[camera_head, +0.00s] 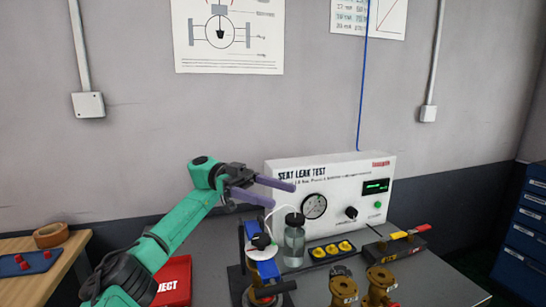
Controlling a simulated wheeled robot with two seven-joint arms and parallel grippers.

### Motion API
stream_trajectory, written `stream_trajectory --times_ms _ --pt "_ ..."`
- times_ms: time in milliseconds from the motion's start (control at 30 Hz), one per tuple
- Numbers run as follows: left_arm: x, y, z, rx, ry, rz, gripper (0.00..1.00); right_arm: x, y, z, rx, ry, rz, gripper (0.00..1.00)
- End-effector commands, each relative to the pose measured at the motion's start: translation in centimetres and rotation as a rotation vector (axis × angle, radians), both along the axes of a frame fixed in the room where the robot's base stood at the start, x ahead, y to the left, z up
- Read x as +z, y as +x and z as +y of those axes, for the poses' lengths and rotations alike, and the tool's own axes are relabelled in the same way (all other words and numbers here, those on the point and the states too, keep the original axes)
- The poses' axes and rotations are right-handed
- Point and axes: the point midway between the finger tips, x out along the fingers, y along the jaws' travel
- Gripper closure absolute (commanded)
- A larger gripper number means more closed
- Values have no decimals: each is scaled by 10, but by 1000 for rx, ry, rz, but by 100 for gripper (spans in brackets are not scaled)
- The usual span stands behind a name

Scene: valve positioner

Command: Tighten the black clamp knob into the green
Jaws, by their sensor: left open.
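My left gripper (284,195) comes in from the left on a green arm. Its two purple fingers are apart with nothing between them, in front of the white test box's left part. Below it is a clamp stand (240,275) with a blue bar (267,268) and a black knob (261,241) on top, which looks like the clamp knob. The gripper is above the knob and apart from it. A brass valve (264,295) sits under the bar, partly hidden. I cannot make out a green zone on the clamp. My right gripper is not in view.
The white seat leak test box (330,170) has a gauge (314,206) and a black dial (351,212). A clear bottle (294,245) stands close beside the clamp. Brass valves (380,285), yellow fittings (333,249) and a red REJECT bin (173,280) are nearby.

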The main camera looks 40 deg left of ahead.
Motion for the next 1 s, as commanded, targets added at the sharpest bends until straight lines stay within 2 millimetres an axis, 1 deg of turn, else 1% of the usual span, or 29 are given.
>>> stream_trajectory --times_ms 33,100,200,333,600,667,733,900,1000 --pt "20 0 0 0 -2 -7 17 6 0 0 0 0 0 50" --pt "40 0 0 0 -3 -6 17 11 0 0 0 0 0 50" --pt "60 0 0 0 -2 -3 17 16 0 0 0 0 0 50" --pt "71 0 0 -1 -1 0 17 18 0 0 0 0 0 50" --pt "71 0 0 -1 -1 1 17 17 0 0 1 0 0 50" --pt "75 0 0 -1 -1 1 17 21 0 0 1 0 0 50" --pt "85 0 0 -1 -1 1 17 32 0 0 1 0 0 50" --pt "123 0 0 -1 -1 1 17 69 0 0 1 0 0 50" --pt "139 0 0 -1 -1 1 17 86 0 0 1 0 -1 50"
